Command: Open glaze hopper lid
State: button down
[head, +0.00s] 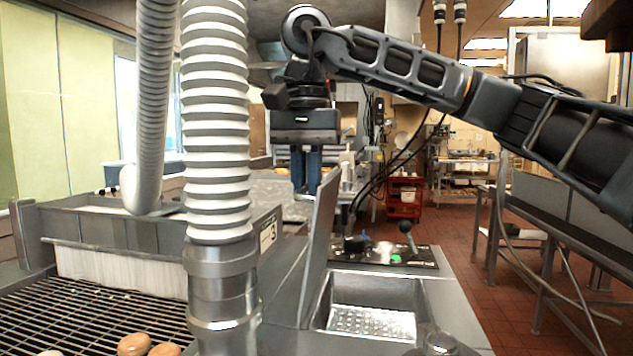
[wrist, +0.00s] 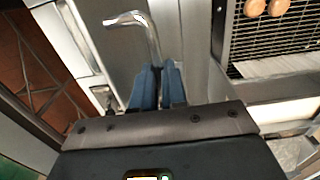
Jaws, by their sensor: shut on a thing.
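The glaze hopper lid (head: 321,228) is a grey metal plate, standing nearly upright and tilted slightly at the left edge of the hopper. The hopper opening (head: 372,320) is uncovered and shows a perforated metal bottom. My gripper (head: 306,190) points down just behind the lid's upper part, and the lid hides the fingertips in part. In the wrist view, the blue fingers (wrist: 157,70) are closed together on the end of a bent shiny metal handle (wrist: 137,20). Where the handle joins the lid is hidden.
A white ribbed hose (head: 215,130) stands left of the lid. A wire rack with brown doughnuts (head: 134,344) is at the lower left. A control panel with a lever (head: 408,240) sits behind the hopper.

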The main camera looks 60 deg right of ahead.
jog(key=shift+w+a+f, duration=0.2)
jog(key=shift+w+a, duration=0.1)
jog(key=shift+w, duration=0.55)
jog(key=shift+w+a+f, duration=0.2)
jog(key=shift+w+a, duration=0.1)
jog(key=shift+w, duration=0.5)
jog(key=shift+w+a+f, duration=0.2)
jog(key=shift+w+a, duration=0.1)
jog(key=shift+w, duration=0.55)
jog(key=c, duration=1)
grip_release()
jog(key=shift+r, duration=0.1)
notch_tip(320, 180, up, 9)
jog(key=p, duration=0.5)
jog(key=shift+s, duration=0.1)
